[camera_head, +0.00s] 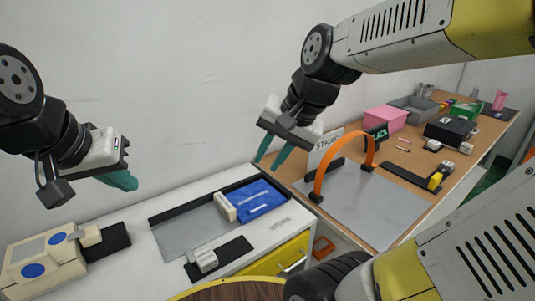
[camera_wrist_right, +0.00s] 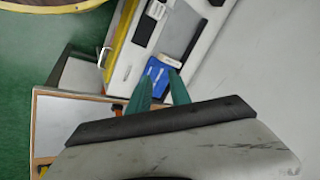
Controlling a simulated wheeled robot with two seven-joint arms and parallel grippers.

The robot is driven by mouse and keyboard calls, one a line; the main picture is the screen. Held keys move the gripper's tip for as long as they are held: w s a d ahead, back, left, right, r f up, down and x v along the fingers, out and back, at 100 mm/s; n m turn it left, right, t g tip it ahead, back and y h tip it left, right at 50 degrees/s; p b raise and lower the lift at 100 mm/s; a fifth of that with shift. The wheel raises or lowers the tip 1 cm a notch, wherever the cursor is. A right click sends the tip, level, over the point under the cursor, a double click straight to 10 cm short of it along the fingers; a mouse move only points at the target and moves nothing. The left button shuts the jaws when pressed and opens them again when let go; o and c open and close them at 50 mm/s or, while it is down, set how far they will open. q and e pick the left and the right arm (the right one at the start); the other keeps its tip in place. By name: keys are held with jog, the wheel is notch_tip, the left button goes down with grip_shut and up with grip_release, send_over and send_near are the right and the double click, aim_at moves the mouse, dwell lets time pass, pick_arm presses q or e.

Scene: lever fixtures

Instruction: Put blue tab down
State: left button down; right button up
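A flat blue piece (camera_head: 262,198) with white marks, the only likely blue tab I see, lies in a shallow grey tray (camera_head: 182,236) on the white cabinet. A cream block (camera_head: 225,207) sits at its left end. In the right wrist view the blue piece (camera_wrist_right: 157,70) shows just beyond the fingertips. My right gripper (camera_head: 272,156) is in the air above and to the right of the blue piece, its teal fingers apart and empty. My left gripper (camera_head: 128,184) is in the air at the left; its fingers overlap, so its opening is unclear.
A cream box with blue discs (camera_head: 45,262) stands at the left. A white switch block (camera_head: 206,260) is in front of the tray. A yellow drawer (camera_head: 283,256) is below. An orange arch (camera_head: 345,160) rises from a grey plate (camera_head: 375,208) on the wooden table.

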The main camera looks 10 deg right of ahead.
jog(key=s+n, duration=0.1)
jog(key=n, duration=0.1)
jog(key=s+r+n+t, duration=0.1)
jog(key=s+n, duration=0.1)
jog(key=s+d+n+h, duration=0.1)
jog(key=shift+s+r+n+t, duration=0.15)
jog(key=shift+r+n+t, duration=0.15)
jog(key=shift+n+t, duration=0.1)
dwell(0.3)
grip_shut()
jog(key=m+g+h, duration=0.2)
jog(key=g, duration=0.4)
send_over(260, 207)
notch_tip(260, 207, down, 24)
jog(key=shift+f, duration=3)
